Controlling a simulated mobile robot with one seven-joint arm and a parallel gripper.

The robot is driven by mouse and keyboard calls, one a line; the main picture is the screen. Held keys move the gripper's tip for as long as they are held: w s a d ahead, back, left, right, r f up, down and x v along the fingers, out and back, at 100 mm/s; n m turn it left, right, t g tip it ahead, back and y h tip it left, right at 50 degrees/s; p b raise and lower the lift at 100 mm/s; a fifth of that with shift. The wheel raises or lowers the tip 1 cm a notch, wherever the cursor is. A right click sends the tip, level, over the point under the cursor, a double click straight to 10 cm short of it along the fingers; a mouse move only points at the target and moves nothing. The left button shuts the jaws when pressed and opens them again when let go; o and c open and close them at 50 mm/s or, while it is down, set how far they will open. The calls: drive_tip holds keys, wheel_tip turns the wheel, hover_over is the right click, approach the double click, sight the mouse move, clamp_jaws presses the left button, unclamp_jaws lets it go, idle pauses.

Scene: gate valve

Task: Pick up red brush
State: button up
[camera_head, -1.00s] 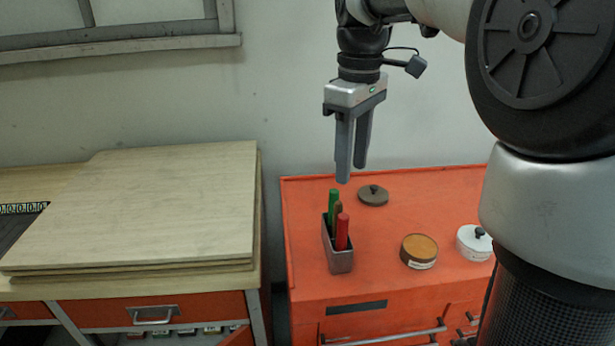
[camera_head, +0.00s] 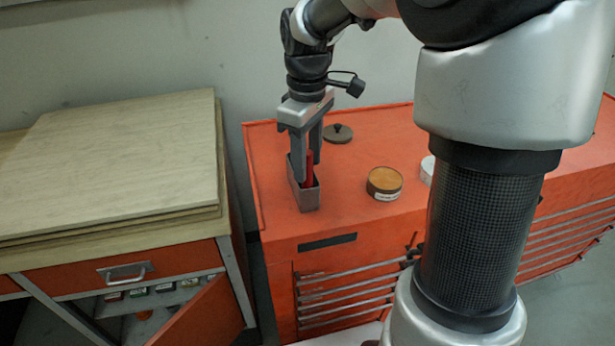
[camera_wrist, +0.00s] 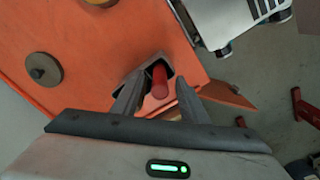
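The red brush (camera_head: 309,170) stands upright in a small grey metal holder (camera_head: 304,196) on the orange cabinet top. My gripper (camera_head: 307,160) points down over the holder, with its fingers on either side of the red brush. In the wrist view the red brush (camera_wrist: 159,82) shows between the two spread fingertips (camera_wrist: 160,92), with gaps beside it. The holder (camera_wrist: 172,75) shows around it. The green and brown brushes seen earlier are hidden behind my gripper in the head view.
A brown lidded tin (camera_head: 384,183), a dark round lid with a knob (camera_head: 338,133) and a partly hidden white container (camera_head: 427,170) are on the orange cabinet (camera_head: 350,219). Wooden boards (camera_head: 120,160) lie on the bench at left.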

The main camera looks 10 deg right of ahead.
drive_tip(key=shift+f, duration=0.95)
drive_tip(key=shift+c, duration=0.2)
clamp_jaws()
drive_tip(key=shift+r, duration=0.1)
wheel_tip(320, 180, up, 10)
drive_tip(key=shift+f+p, duration=0.1)
drive_tip(key=shift+p, duration=0.45)
